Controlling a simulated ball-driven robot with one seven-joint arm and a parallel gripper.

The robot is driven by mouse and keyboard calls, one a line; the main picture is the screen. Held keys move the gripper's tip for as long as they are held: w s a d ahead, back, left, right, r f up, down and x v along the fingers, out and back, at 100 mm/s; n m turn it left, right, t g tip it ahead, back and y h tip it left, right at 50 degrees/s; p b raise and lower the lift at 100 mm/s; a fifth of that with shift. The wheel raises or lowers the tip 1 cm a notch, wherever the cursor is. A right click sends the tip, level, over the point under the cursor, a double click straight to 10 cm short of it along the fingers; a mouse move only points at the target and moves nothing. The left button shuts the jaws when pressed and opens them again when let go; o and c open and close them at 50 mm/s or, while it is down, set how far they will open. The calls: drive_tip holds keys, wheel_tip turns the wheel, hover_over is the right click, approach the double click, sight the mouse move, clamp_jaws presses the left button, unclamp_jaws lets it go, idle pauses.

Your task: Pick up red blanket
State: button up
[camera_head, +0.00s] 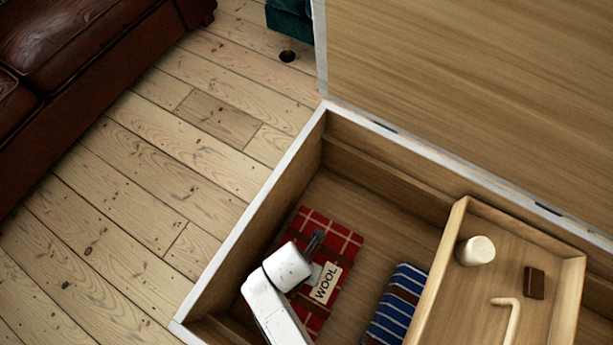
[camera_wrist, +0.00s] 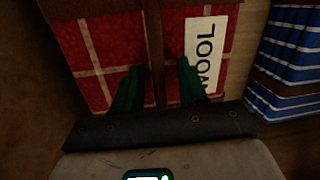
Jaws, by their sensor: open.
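The red blanket (camera_head: 343,244) is a folded red plaid bundle with pale lines and a white label reading "WOOL". It lies on the floor of an open wooden chest (camera_head: 246,221), near the chest's left wall. It also shows in the wrist view (camera_wrist: 108,62), with a brown band running across it. My gripper (camera_wrist: 158,80) is open, its two dark green fingers pointing at the blanket with the brown band between them. I cannot tell whether the fingers touch it. In the head view my white arm hides part of the blanket.
A blue striped folded cloth (camera_head: 396,303) lies right of the red blanket. A raised wooden tray (camera_head: 448,245) holds a white cylinder (camera_head: 475,250), a small brown block (camera_head: 534,283) and a cream hooked rod (camera_head: 508,312). The raised lid (camera_head: 470,90) stands behind. A brown leather sofa (camera_head: 75,50) is at left.

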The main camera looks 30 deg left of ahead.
clamp_jaws()
idle(0.3)
idle(0.3)
idle(0.8)
drive_tip(key=shift+a+r, duration=0.1)
drive_tip(key=shift+r, duration=0.05)
